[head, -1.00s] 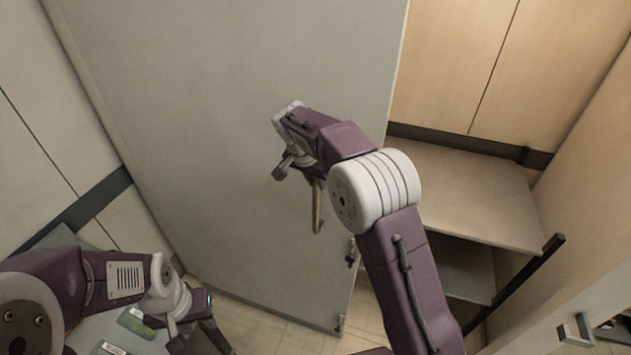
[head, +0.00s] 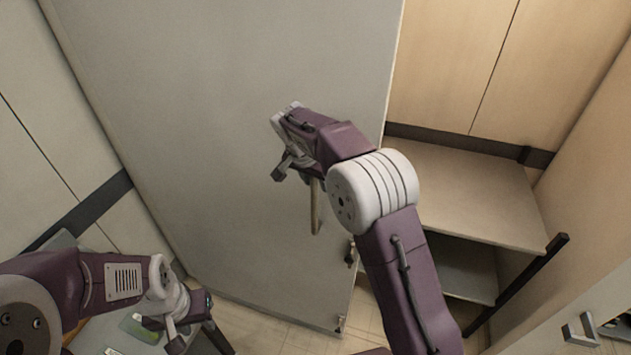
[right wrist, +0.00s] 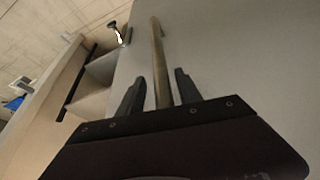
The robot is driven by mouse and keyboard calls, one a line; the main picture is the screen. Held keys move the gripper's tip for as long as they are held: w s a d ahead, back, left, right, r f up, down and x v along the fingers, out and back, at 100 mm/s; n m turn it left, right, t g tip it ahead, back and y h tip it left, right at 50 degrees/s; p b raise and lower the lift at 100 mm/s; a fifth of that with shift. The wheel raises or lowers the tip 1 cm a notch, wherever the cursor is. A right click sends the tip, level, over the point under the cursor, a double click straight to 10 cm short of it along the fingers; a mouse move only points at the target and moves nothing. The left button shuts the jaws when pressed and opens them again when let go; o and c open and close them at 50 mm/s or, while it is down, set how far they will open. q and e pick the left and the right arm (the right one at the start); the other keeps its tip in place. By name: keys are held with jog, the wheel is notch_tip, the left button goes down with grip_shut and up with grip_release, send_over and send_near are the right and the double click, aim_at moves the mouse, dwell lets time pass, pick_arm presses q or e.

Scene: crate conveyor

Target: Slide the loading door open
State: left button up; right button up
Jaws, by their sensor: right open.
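The loading door (head: 220,120) is a large grey panel filling the middle of the head view, with an opening past its right edge. Its brass bar handle (head: 316,208) hangs upright on the door beside my right wrist; its upper part is hidden there. My right gripper (right wrist: 160,76) is open in the right wrist view, one dark finger on each side of the handle (right wrist: 157,45). I cannot tell whether they touch it. My left gripper (head: 208,336) is low at the left of the head view, away from the handle, partly cut off by the frame.
Behind the opening stands a shelf unit (head: 470,190) with a dark rail (head: 520,285) at its right side. A latch-like fitting (head: 350,253) sits near the door's right edge. A pale surface with green-and-white items (head: 140,327) lies below my left arm.

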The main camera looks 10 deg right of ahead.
jog(key=shift+a+r, duration=0.1)
jog(key=shift+a, duration=0.05)
jog(key=b+v, duration=0.1)
jog(key=v, duration=0.8)
